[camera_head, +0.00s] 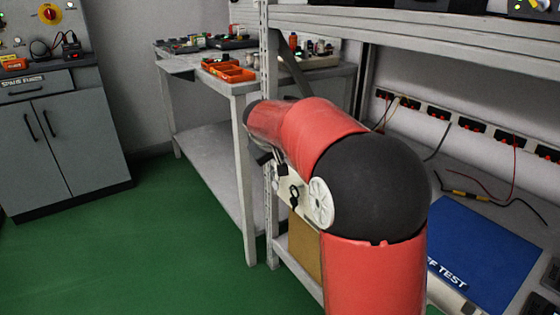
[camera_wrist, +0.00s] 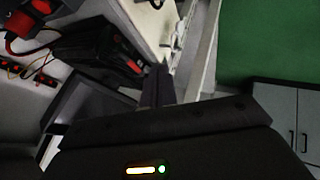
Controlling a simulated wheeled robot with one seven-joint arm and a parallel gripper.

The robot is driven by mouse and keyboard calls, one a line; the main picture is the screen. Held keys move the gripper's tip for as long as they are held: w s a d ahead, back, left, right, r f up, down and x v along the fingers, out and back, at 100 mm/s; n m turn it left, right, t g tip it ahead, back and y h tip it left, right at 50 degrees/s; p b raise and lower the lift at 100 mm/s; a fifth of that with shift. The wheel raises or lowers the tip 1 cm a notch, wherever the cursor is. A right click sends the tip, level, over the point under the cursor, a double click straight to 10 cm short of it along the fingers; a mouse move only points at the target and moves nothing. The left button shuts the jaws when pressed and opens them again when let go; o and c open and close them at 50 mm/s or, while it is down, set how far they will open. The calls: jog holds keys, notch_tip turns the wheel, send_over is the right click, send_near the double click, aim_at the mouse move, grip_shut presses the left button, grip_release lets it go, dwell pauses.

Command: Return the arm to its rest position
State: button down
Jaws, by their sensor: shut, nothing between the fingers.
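My arm is red and black. It rises at the lower middle of the head view, bends at a large black joint and reaches away toward the rack post. My gripper (camera_wrist: 158,85) shows in the wrist view as dark fingers close together, shut with nothing between them. It points toward the edge of a light shelf or bench. In the head view the gripper is mostly hidden behind the arm, so its exact distance from the rack cannot be told.
A grey rack (camera_head: 430,22) stands close on the right, with a blue mat (camera_head: 485,255), cables and a row of sockets. A bench (camera_head: 240,88) with orange bins (camera_head: 236,74) stands behind. A grey cabinet (camera_head: 88,140) is at left. The green floor (camera_head: 130,235) between is clear.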

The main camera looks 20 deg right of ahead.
jog(key=v, duration=0.6)
jog(key=s+m+y, duration=0.1)
jog(key=s+y, duration=0.1)
jog(key=s, duration=1.5)
jog(key=s+a+f+m+y, duration=0.1)
jog(key=s+f, duration=0.3)
jog(key=s, duration=0.4)
jog(key=s+a+f+g, duration=0.1)
jog(key=s+f, duration=0.3)
jog(key=s, duration=0.4)
jog(key=shift+m+y, duration=0.4)
jog(key=c, duration=2.1)
grip_release()
jog(key=shift+a, duration=0.1)
jog(key=shift+c, duration=0.2)
